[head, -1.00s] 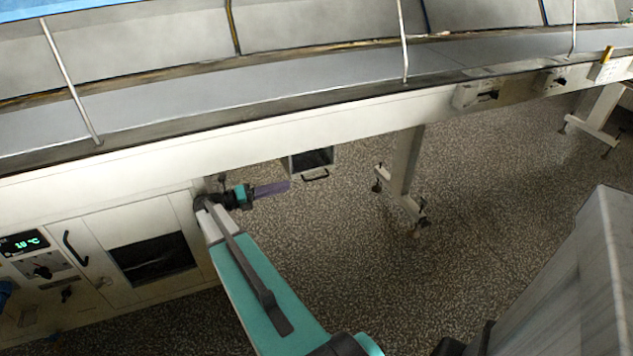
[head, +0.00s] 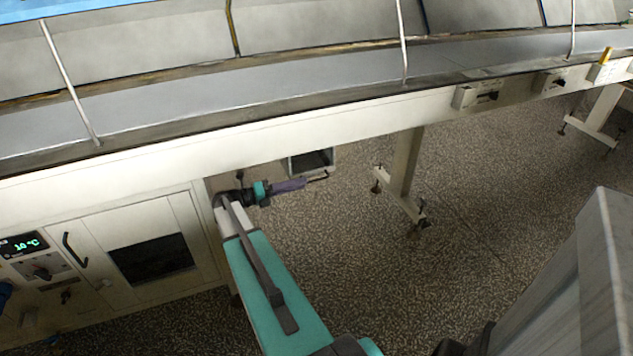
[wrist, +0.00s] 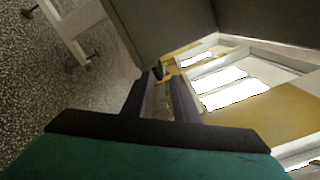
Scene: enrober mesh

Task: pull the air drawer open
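The air drawer (head: 297,166) is a small pale-framed box with a dark inside, under the long conveyor beam in the head view. Its dark bar handle (head: 319,177) is on its lower front. My gripper (head: 303,184) has purple fingers and reaches from the left to the handle, overlapping its left part in that view. In the wrist view my gripper (wrist: 161,76) shows two dark fingers apart, with a gap between them. A small dark piece shows at the fingertips, perhaps the handle. I cannot tell whether the fingers touch it.
The conveyor beam (head: 270,129) runs above my arm. A white cabinet (head: 98,235) with a dark window and a temperature display stands to the left. A support leg (head: 405,165) stands right of the drawer. The speckled floor (head: 480,220) between is clear.

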